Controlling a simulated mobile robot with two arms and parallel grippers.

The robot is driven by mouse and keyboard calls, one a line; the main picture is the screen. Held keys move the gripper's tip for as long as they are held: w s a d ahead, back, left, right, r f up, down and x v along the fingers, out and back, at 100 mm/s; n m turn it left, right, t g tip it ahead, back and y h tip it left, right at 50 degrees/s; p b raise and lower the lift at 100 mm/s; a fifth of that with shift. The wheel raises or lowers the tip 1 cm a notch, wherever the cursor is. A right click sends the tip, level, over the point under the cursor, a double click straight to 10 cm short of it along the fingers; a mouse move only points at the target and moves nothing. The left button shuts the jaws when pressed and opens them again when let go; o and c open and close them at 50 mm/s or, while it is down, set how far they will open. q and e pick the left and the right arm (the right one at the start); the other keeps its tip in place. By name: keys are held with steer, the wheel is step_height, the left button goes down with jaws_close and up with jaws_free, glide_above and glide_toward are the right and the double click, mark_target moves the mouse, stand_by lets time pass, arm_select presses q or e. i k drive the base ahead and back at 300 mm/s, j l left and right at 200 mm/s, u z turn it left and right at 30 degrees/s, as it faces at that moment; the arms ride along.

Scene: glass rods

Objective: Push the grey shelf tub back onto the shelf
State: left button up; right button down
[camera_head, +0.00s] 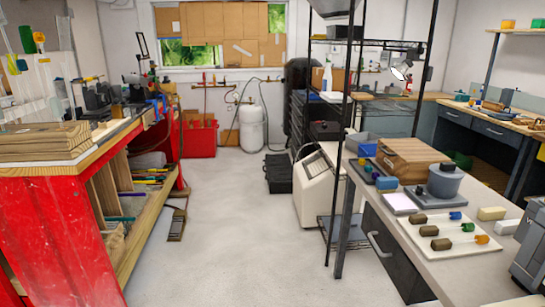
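A small open grey-blue tub (359,146) is at the far left end of the right-hand table, beside a black upright post. It is the likeliest grey shelf tub. I cannot tell whether it rests on the table or on a shelf of the black rack (336,180), or how far it sticks out. The post hides part of it. Neither of my grippers is in view.
A red workbench (60,240) stands left. The floor (230,235) between is clear.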

mark_target(352, 141)
steer(key=i, duration=2.15)
steer(key=i+z, duration=0.1)
steer(key=i, duration=0.55)
steer(key=i+j+z, duration=0.1)
steer(key=i, duration=0.6)
steer(key=i+j+z, duration=0.1)
steer(key=i, duration=0.55)
